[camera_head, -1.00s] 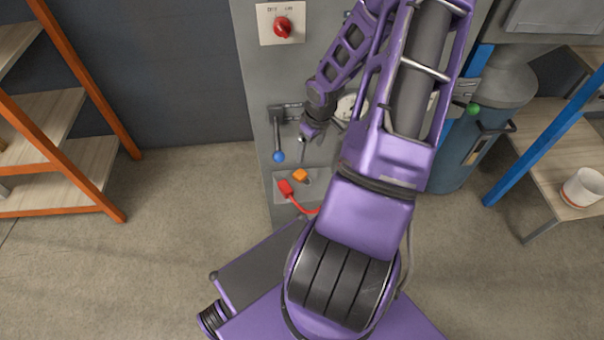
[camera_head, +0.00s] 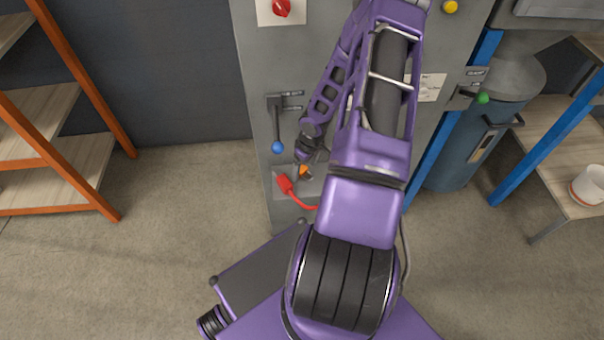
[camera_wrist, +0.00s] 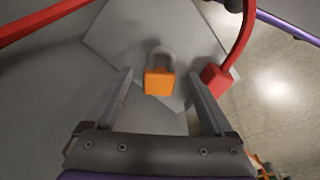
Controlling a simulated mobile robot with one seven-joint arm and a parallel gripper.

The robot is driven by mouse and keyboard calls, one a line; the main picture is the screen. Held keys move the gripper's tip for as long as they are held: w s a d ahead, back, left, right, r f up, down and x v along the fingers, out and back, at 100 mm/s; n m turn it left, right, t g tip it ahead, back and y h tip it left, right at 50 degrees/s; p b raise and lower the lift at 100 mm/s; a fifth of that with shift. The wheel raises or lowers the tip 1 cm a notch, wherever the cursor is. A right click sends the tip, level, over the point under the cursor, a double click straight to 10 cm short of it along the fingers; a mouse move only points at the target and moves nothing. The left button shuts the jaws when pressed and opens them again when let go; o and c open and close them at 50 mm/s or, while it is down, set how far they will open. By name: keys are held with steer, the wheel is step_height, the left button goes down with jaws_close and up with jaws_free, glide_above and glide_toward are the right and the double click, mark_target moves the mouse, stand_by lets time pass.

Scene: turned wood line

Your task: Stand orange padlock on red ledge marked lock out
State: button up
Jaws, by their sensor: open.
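The orange padlock (camera_wrist: 159,82) with its grey shackle shows in the wrist view, lying or resting against a light grey plate (camera_wrist: 100,40). My gripper (camera_wrist: 160,95) is open, with one finger on each side of the padlock and apart from it. In the head view the padlock (camera_head: 304,169) is a small orange patch at the end of my gripper (camera_head: 303,175), partly hidden by it. I cannot make out a red ledge marked lock out in either view.
A red plug with a red cable (camera_head: 285,184) is left of the padlock in the head view; it also shows in the wrist view (camera_wrist: 217,78), close to the right finger. A blue-knobbed lever (camera_head: 278,146) and red rotary switch (camera_head: 281,8) are on the grey cabinet.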

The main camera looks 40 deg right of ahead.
steer(key=shift+f, duration=0.2)
jaws_close()
stand_by(0.3)
steer(key=shift+r, duration=0.15)
